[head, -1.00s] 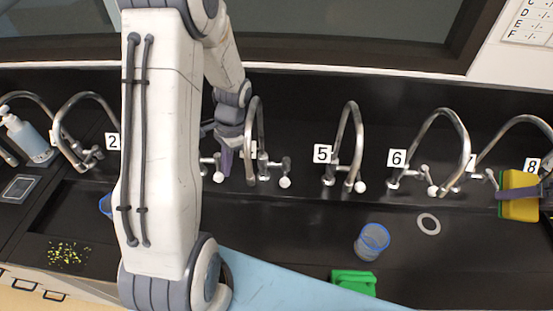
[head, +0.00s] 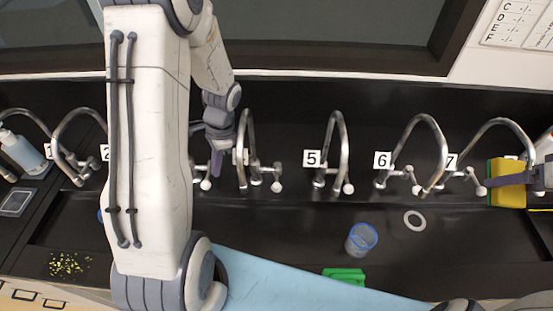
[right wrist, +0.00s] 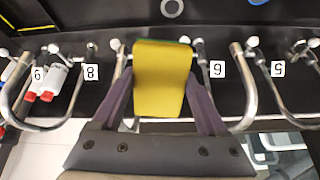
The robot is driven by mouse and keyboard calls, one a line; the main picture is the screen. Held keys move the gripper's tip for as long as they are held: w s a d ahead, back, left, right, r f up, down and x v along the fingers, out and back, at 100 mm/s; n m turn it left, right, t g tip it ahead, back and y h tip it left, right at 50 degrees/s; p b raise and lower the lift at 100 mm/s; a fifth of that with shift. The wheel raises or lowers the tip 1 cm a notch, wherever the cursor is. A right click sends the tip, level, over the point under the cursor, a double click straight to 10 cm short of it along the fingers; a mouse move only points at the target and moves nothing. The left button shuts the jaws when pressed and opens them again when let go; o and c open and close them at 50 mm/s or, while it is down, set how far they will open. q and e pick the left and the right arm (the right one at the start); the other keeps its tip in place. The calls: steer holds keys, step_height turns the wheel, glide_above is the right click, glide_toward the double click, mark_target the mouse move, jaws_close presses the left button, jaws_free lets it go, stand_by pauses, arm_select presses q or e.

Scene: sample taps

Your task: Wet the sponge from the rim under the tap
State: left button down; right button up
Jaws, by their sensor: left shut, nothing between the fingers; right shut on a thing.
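The sponge (head: 507,185) is yellow with a thin green layer. It is at the right of the head view, in front of the tap row near label 7. My right gripper (head: 516,180) is shut on it. In the right wrist view the sponge (right wrist: 162,80) sits between the two fingers, with taps behind it. The tap by label 7 (head: 505,122) arches just left of and behind the sponge; I see no water running. My left gripper (head: 217,162) is shut and empty, pointing down beside the tap left of label 5 (head: 245,140). My left arm hides part of the row.
A clear blue-rimmed cup (head: 361,240), a grey ring (head: 414,221) and a green block (head: 344,276) are on the black surface. Bottles with red caps (right wrist: 53,78) stand near label 9. Yellow bits (head: 70,264) lie at the left.

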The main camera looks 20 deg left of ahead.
step_height(320, 180, up, 15)
steer(key=p, duration=1.3)
steer(key=shift+w+p, duration=0.4)
steer(key=shift+s+d, duration=0.1)
steer(key=shift+d, duration=0.05)
